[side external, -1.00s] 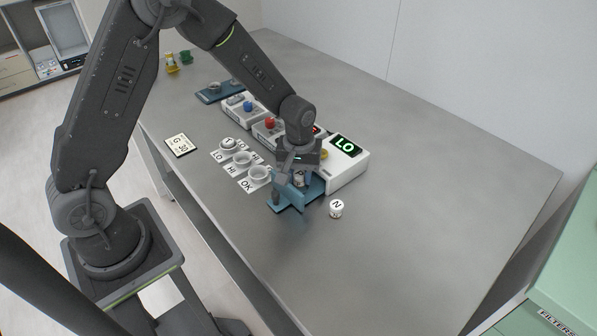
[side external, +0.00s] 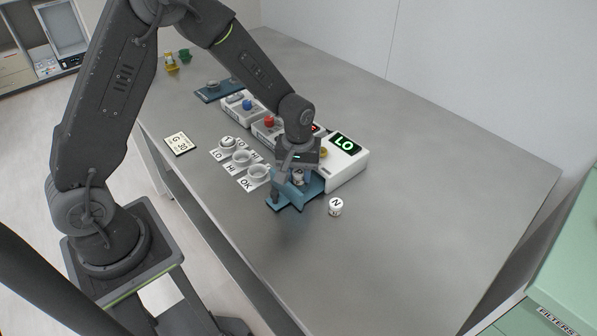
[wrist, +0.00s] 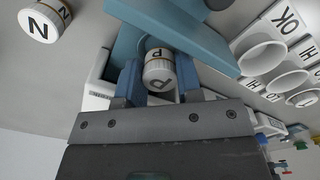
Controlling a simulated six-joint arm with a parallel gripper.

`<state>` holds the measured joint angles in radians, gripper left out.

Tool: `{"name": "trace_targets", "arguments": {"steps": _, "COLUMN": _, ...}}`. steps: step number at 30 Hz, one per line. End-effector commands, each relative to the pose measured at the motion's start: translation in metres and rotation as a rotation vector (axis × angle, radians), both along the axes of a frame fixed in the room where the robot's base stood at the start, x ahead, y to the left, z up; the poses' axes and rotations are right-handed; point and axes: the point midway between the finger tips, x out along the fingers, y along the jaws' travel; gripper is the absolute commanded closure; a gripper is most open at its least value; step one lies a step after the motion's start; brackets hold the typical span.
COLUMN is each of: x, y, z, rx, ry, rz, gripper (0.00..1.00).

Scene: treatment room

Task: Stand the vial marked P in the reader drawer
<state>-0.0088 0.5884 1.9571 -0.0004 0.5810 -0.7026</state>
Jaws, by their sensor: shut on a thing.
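The vial marked P (wrist: 160,68) has a white cap with a black P and shows between my gripper's blue fingers in the wrist view. My gripper (side external: 297,181) is shut on it, low at the blue reader drawer (side external: 314,188), which stands open from the white reader (side external: 346,165). The drawer's blue wall also shows in the wrist view (wrist: 185,24). The reader's screen reads LO in green. In the side view the fingers mostly hide the vial. I cannot tell whether its base touches the drawer floor.
A vial marked N (side external: 335,206) stands on the table beside the drawer. Cups on cards marked LO, HI and OK (side external: 258,173) stand to the left; the LO cup holds a capped vial (side external: 227,142). A G 30 card (side external: 180,144) lies farther left. The table's right side is clear.

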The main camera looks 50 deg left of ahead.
Motion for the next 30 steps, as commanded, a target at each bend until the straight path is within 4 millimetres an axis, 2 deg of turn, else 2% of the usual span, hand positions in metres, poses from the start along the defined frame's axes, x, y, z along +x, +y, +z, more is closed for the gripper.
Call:
{"name": "trace_targets", "arguments": {"steps": 1, "x": -0.007, "y": 0.000, "z": -0.009, "rx": 0.002, "ry": 0.021, "rz": -0.003, "gripper": 0.90}}
{"name": "trace_targets", "arguments": {"steps": 11, "x": -0.008, "y": 0.000, "z": -0.009, "rx": 0.002, "ry": 0.021, "rz": -0.003, "gripper": 0.90}}
{"name": "trace_targets", "arguments": {"steps": 30, "x": -0.007, "y": 0.000, "z": 0.009, "rx": 0.001, "ry": 0.021, "rz": -0.001, "gripper": 0.90}}
